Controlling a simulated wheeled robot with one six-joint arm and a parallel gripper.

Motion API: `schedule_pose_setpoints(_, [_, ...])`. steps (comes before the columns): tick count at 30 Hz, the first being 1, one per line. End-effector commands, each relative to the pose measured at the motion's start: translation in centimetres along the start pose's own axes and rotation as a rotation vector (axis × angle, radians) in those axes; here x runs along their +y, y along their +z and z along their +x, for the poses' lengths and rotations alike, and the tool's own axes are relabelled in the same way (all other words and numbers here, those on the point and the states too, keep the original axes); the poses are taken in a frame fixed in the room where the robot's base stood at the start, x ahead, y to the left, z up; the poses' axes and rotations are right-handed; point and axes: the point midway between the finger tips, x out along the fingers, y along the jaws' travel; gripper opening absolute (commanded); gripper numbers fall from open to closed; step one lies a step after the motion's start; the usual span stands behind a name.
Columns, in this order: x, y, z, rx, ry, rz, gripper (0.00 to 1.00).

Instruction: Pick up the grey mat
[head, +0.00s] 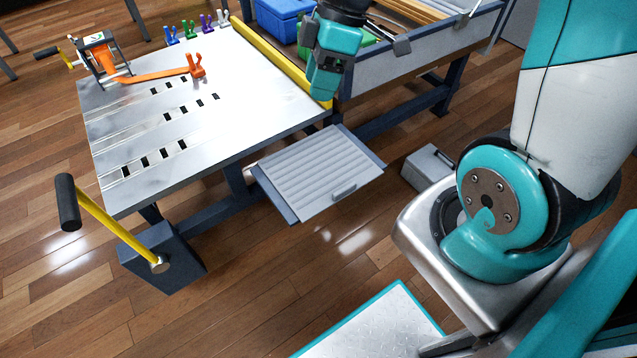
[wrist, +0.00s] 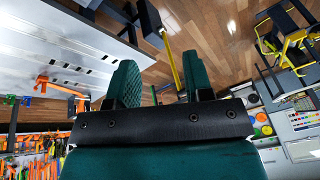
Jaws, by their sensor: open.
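The grey mat (head: 312,172) is a flat ribbed sheet with a small raised grip (head: 344,191) near its front right edge. It lies on a dark blue-grey shelf (head: 374,160) low beside the metal worktable. My gripper (head: 323,88) is above and behind the mat, over the table's right end near the yellow edge, apart from the mat and empty. In the wrist view, the two teal fingers of my gripper (wrist: 160,82) stand apart with nothing between them. I cannot make out the mat in the wrist view.
The slotted worktable (head: 210,125) is left of the mat, with an orange strap (head: 150,76) and ratchet on it. A yellow-handled lever (head: 110,220) stands at front left. A grey trough (head: 420,50) with a blue bin (head: 283,18) is behind. A grey box (head: 425,165) sits right.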

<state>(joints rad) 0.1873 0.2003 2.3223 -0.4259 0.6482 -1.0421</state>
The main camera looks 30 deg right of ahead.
Motion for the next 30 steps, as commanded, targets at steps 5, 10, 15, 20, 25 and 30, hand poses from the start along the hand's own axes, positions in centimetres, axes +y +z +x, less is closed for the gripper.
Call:
schedule_pose_setpoints(5, [8.8, 10.9, 10.6, 0.018, -0.017, -0.242, 0.47])
schedule_pose_setpoints(10, [12.1, 17.5, 15.5, 0.040, -0.017, -0.416, 0.47])
schedule_pose_setpoints(15, [12.8, 19.7, 17.7, 0.048, -0.016, -0.489, 0.47])
schedule_pose_setpoints(20, [12.7, 19.5, 20.7, 0.049, -0.020, -0.496, 0.47])
schedule_pose_setpoints(25, [12.5, 19.3, 24.7, 0.048, -0.021, -0.496, 0.47])
schedule_pose_setpoints(30, [12.5, 19.2, 27.8, 0.048, -0.018, -0.496, 0.47])
